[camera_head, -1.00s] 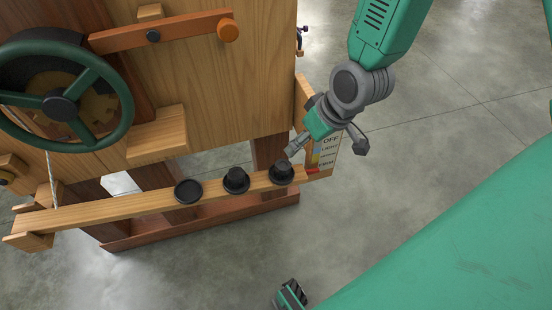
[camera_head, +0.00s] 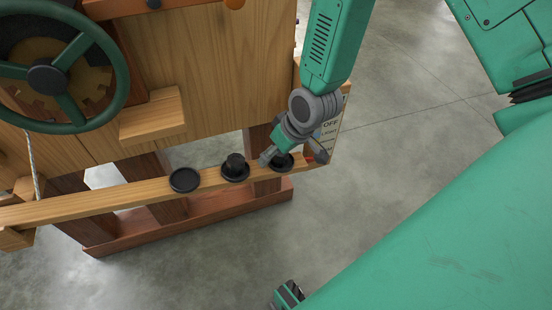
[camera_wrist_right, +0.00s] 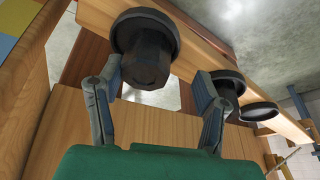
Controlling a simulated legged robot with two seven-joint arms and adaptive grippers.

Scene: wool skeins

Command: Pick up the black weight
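Several black items sit along a wooden rail (camera_head: 130,192). The right-end black weight (camera_head: 283,163), a round base with a knob, is partly hidden by my right gripper (camera_head: 293,158) in the head view. In the right wrist view my right gripper (camera_wrist_right: 158,75) is open, its fingers on either side of this weight's knob (camera_wrist_right: 148,60). A gap shows at the right finger; contact at the left finger is unclear. A second black weight (camera_head: 236,167) with a knob stands left of it, then a flat black disc (camera_head: 185,180). My left gripper is not seen.
A wooden cabinet (camera_head: 210,70) with a green handwheel (camera_head: 70,60) rises behind the rail. A marked panel (camera_head: 331,130) reading OFF stands at the rail's right end, close to my right gripper. Open concrete floor (camera_head: 400,130) lies to the right.

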